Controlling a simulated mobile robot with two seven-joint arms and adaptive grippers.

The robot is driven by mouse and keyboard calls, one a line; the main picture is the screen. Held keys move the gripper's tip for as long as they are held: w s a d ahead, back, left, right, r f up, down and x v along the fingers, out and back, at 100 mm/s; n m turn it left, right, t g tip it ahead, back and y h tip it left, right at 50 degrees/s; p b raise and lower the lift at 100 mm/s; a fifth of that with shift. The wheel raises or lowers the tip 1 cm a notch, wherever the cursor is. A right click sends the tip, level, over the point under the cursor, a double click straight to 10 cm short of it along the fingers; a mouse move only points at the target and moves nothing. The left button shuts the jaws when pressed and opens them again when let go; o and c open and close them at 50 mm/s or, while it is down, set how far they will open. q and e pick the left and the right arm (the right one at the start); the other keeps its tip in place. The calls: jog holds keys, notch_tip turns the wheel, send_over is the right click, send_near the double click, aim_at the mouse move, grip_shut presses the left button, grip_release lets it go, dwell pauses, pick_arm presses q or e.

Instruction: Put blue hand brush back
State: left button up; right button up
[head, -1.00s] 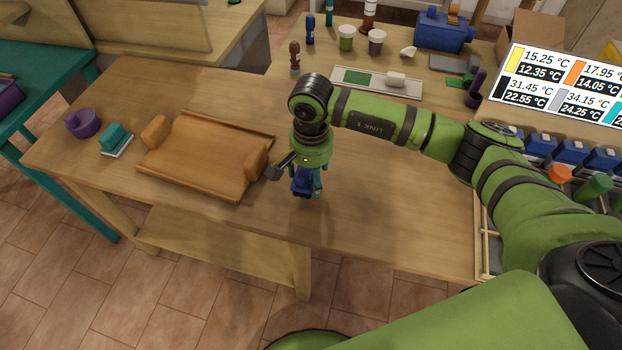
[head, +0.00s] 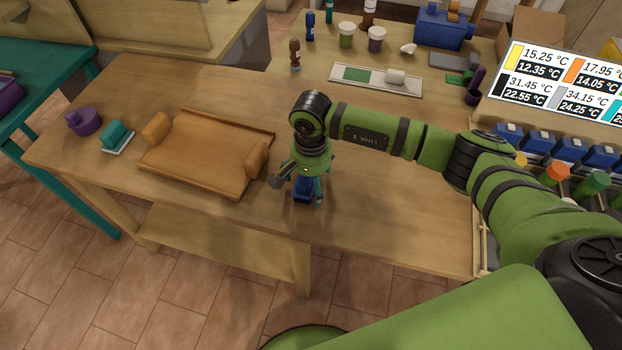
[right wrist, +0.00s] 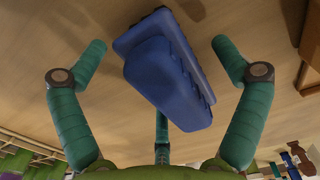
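The blue hand brush (head: 303,187) is below my right gripper, over the front part of the wooden table (head: 390,225), and partly hidden by the gripper. In the right wrist view the blue hand brush (right wrist: 165,65) lies at a slant between the spread teal fingers, with its raised back towards the camera. My right gripper (head: 308,190) is open around it. In the right wrist view, gaps show between the brush and the two side fingertips of the gripper (right wrist: 158,48). The third finger is partly hidden behind the brush. My left gripper is not in view.
An orange-brown tray (head: 205,150) with raised ends lies just left of the gripper. A teal-handled brush (head: 117,133) and a purple object (head: 83,121) stand further left. The table right of the gripper is clear.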

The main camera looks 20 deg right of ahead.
jog(key=shift+r+p, duration=0.1)
jog(key=shift+p, duration=0.5)
notch_tip(320, 180, up, 6)
jog(key=b, duration=0.3)
jog(key=shift+s+d, duration=0.1)
jog(key=shift+r, duration=0.4)
jog(key=shift+s, duration=0.1)
